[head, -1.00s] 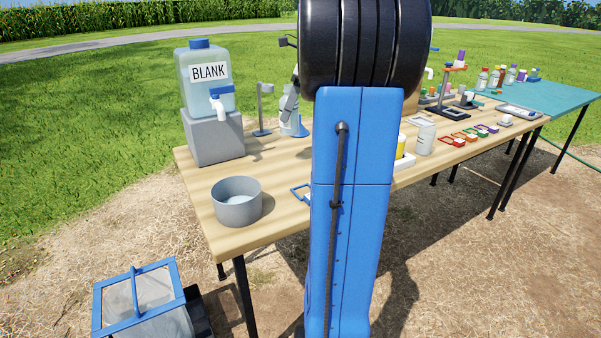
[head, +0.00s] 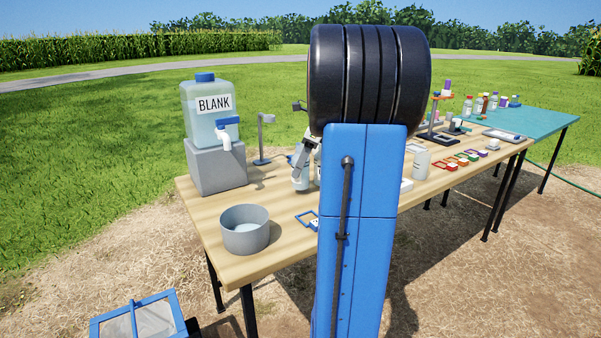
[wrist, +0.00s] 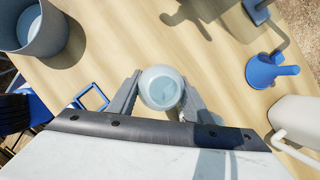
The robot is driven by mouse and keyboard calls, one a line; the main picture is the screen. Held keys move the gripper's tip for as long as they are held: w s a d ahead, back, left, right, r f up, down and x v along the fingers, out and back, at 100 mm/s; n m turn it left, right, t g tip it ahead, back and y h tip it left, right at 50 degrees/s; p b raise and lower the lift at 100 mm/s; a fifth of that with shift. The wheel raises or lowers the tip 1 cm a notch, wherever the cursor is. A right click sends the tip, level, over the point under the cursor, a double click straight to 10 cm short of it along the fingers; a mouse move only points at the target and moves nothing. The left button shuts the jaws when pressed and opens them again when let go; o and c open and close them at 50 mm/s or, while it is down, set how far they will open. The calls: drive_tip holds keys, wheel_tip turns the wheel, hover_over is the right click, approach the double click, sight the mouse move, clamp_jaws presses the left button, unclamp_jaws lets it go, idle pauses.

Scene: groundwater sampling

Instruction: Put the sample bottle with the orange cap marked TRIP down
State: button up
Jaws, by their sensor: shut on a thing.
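My gripper (wrist: 160,88) is shut on a clear round sample bottle (wrist: 161,90), seen from above between the two jaws in the wrist view. The bottle looks pale blue inside, with no orange cap visible on it. Its label does not show, so I cannot read TRIP. In the head view the bottle (head: 300,180) is upright over the wooden table, partly hidden by my arm. I cannot tell whether its base touches the table. A blue square outline (head: 306,218) lies on the table in front of it; it also shows in the wrist view (wrist: 92,97).
A grey tub (head: 245,230) stands at the table's front left. The BLANK jug (head: 207,104) sits on a grey block (head: 216,165) behind it. A grey stand (head: 262,142) and a blue funnel-like piece (wrist: 268,71) are near the bottle.

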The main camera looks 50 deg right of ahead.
drive_tip(key=shift+f, duration=1.15)
drive_tip(key=o, duration=1.4)
drive_tip(key=shift+f, duration=0.1)
drive_tip(key=shift+c, duration=0.2)
drive_tip(key=v, duration=1.2)
drive_tip(key=shift+s+d, duration=0.1)
